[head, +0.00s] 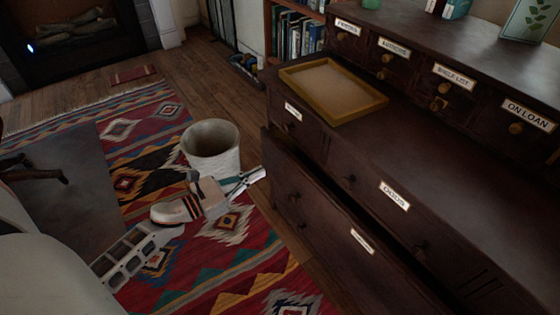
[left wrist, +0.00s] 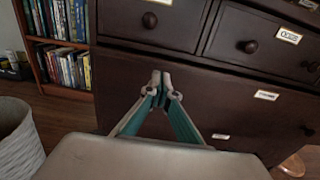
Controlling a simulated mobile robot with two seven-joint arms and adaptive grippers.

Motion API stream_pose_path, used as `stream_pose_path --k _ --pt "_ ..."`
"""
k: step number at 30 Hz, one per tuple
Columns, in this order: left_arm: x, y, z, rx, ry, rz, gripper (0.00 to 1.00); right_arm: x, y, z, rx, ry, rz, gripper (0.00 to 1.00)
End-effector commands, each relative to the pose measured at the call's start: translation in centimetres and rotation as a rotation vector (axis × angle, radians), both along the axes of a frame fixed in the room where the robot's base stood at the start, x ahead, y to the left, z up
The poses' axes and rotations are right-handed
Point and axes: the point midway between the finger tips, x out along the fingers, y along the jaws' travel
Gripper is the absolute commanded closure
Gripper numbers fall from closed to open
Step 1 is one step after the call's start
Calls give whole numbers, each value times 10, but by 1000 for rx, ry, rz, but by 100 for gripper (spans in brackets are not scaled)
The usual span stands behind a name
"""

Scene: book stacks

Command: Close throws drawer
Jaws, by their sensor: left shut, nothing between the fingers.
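A wide lower drawer (head: 320,222) of the dark wooden cabinet stands a little out from the cabinet, with a dark gap along its top edge. Its white label (head: 362,241) is too small to read. My left gripper (head: 260,173) is shut and empty, close to the drawer's left end. In the left wrist view, the shut fingertips (left wrist: 160,80) are in front of the wide dark drawer front (left wrist: 205,98); I cannot tell whether they touch it. My right gripper is not in view.
A pale wastebasket (head: 212,150) stands on the patterned rug beside my left gripper; it also shows in the left wrist view (left wrist: 15,140). A shallow yellow tray (head: 333,91) lies on the cabinet's lower top. A bookshelf (head: 292,35) stands behind.

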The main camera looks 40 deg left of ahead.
Motion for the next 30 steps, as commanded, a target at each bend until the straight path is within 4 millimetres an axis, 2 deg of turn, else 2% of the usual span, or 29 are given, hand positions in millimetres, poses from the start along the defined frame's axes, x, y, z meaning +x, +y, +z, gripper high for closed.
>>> stream_pose_path --k 1,6,12,18,30 --pt "11 -4 1 0 -2 -1 100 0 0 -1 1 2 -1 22" --pt "41 -15 0 1 -1 -1 100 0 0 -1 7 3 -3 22" --pt "66 -24 -1 -2 1 0 100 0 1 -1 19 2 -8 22" --pt "75 -27 -1 -1 1 0 100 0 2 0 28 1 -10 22" --pt "78 -29 -1 -2 2 0 100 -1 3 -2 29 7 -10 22"
